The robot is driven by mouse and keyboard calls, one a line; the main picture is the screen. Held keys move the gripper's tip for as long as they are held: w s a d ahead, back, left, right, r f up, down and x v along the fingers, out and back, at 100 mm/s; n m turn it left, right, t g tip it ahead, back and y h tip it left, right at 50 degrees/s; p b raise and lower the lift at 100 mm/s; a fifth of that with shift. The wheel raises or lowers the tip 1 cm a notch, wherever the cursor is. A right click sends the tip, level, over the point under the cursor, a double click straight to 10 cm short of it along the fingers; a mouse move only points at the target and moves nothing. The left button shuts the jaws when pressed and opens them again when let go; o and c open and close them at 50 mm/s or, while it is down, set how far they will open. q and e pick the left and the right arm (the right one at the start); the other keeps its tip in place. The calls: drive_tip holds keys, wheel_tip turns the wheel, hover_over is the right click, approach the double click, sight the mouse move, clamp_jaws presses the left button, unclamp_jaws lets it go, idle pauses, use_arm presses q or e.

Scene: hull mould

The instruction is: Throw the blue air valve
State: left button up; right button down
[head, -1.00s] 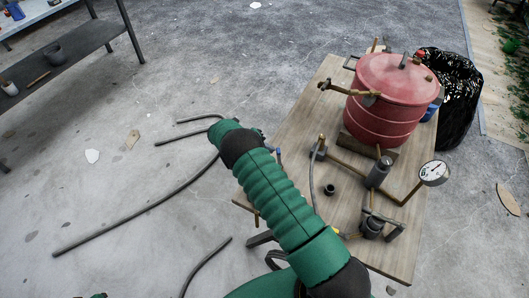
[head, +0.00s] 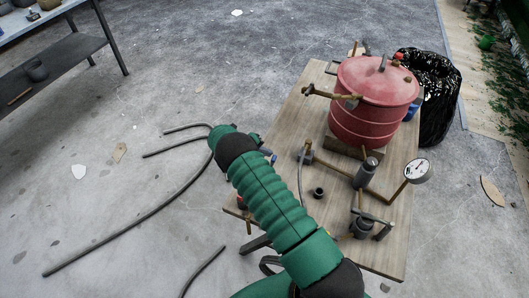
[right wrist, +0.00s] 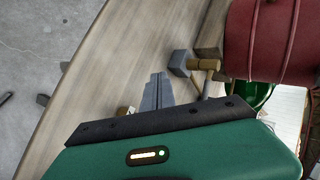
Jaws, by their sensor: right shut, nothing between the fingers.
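A small blue part (head: 272,158) shows at the table's left edge, just behind my right forearm. It may be the blue air valve's handle, but it is mostly hidden. My right arm crosses the head view from the bottom, and its hand (head: 250,137) is beyond the left edge of the table, its fingers hidden. In the right wrist view my right gripper (right wrist: 158,80) is shut and empty above the wooden table. A small brass piece (right wrist: 125,112) shows beside the fingers, partly covered by the hand. No blue handle is clear there. My left gripper is not in view.
The wooden table (head: 300,115) carries a red pot (head: 370,105), brass pipes and a pressure gauge (head: 417,171). A grey block (right wrist: 180,62) with a brass bar is close beyond the fingers. A black bin (head: 440,95) stands behind. Dark hoses (head: 135,232) lie on the floor.

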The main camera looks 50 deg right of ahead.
idle(0.4)
drive_tip(key=v, duration=1.6)
drive_tip(key=shift+a+r+p, duration=0.25)
drive_tip(key=shift+p, duration=0.15)
drive_tip(key=shift+w, duration=0.1)
drive_tip(key=s+a+r+m+t+y+p, duration=0.2)
drive_tip(key=s+a+r+m+y, duration=0.2)
drive_tip(key=s+a+m, duration=0.6)
drive_tip(key=s+a+r+m+t+y+p, duration=0.2)
drive_tip(key=s+a+r+m+y, duration=0.3)
drive_tip(key=m, duration=1.7)
drive_tip(key=s+a+r+t, duration=0.1)
drive_tip(key=s+a, duration=0.4)
drive_tip(key=s, duration=0.1)
drive_tip(key=shift+a+r+t+p, duration=0.3)
drive_tip(key=shift+a+r+p, duration=0.05)
drive_tip(key=shift+p, duration=0.05)
